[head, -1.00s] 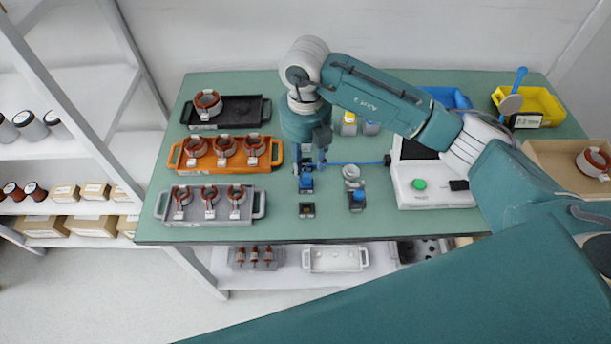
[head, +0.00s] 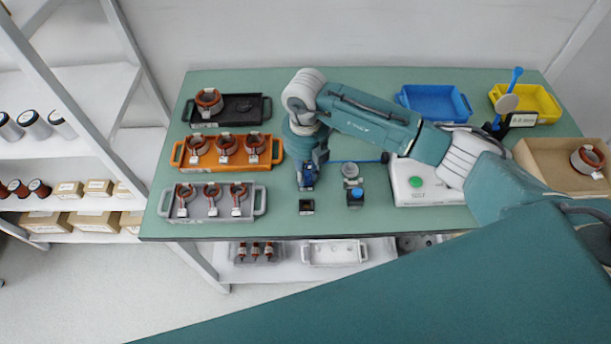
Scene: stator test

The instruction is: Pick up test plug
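The test plug, a small blue piece (head: 306,186), is at the middle of the green table, mostly covered by my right gripper. A blue cable (head: 349,161) runs from near it towards the white tester (head: 415,190) with a green button. My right gripper (head: 307,177) points down, with its fingertips low at the plug. The fingers are small, dark and overlap the plug, so I cannot tell if they touch it or have closed. My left gripper is not in the head view.
A small black socket (head: 306,206) lies just in front of the plug. A blue-topped block (head: 355,198) and a grey round fixture (head: 350,171) stand to the right. Orange (head: 178,155), grey (head: 260,202) and black (head: 260,119) trays with copper stators are on the left.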

